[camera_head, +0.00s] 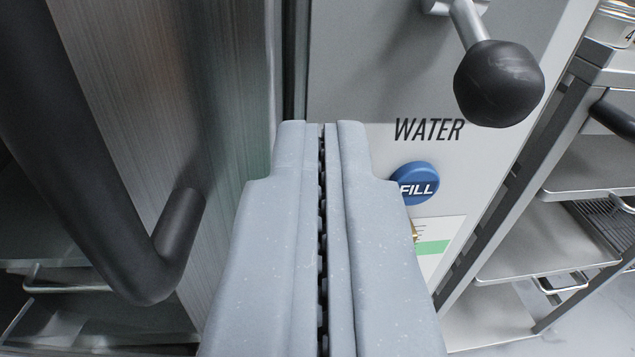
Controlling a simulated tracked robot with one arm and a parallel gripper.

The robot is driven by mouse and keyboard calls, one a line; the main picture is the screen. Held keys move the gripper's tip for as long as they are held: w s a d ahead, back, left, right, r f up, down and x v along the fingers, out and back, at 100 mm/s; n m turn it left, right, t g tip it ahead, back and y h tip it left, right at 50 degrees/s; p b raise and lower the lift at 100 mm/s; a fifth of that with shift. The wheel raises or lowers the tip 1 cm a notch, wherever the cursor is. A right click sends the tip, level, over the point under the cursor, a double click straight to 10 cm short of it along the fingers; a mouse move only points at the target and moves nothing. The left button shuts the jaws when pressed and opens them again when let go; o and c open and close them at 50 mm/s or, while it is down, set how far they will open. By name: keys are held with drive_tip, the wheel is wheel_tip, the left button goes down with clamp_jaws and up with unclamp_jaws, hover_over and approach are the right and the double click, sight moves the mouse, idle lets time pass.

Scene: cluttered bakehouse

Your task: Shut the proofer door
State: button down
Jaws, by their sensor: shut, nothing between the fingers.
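The proofer door (222,90) is the brushed steel panel at the left, seen at a steep angle. Its thick black bar handle (60,140) runs down the left side and bends back into the door at the lower left. A narrow dark gap lies between the door's right edge and the grey control panel (350,60). My gripper (322,126) is shut and empty in the middle, pointing at the area where door and panel meet. It is right of the handle and apart from it. Whether its tips touch anything is unclear, and it hides the lower part of that gap.
A lever with a black ball knob (498,84) sticks out of the panel at the upper right. Below it are the word WATER and a blue FILL button (415,183). A metal rack with trays (545,240) stands at the right. Wire shelving (70,285) shows low left.

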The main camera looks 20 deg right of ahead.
drive_tip(key=shift+n, duration=0.6)
drive_tip(key=a, duration=0.1)
drive_tip(key=a+f, duration=0.1)
drive_tip(key=a, duration=0.1)
drive_tip(key=a+f, duration=0.1)
drive_tip(key=shift+w+a, duration=0.15)
drive_tip(key=shift+w, duration=0.15)
drive_tip(key=m+b, duration=0.2)
drive_tip(key=b, duration=0.9)
approach(205, 153)
drive_tip(key=s+d+r, duration=0.2)
drive_tip(key=s, duration=0.4)
drive_tip(key=shift+s+a+r+t+p, duration=0.1)
drive_tip(key=shift+s+a+t+p, duration=0.1)
drive_tip(key=shift+s, duration=0.3)
drive_tip(key=shift+s+a+r+t+p, duration=0.1)
drive_tip(key=shift+s+p, duration=0.05)
drive_tip(key=shift+s, duration=0.4)
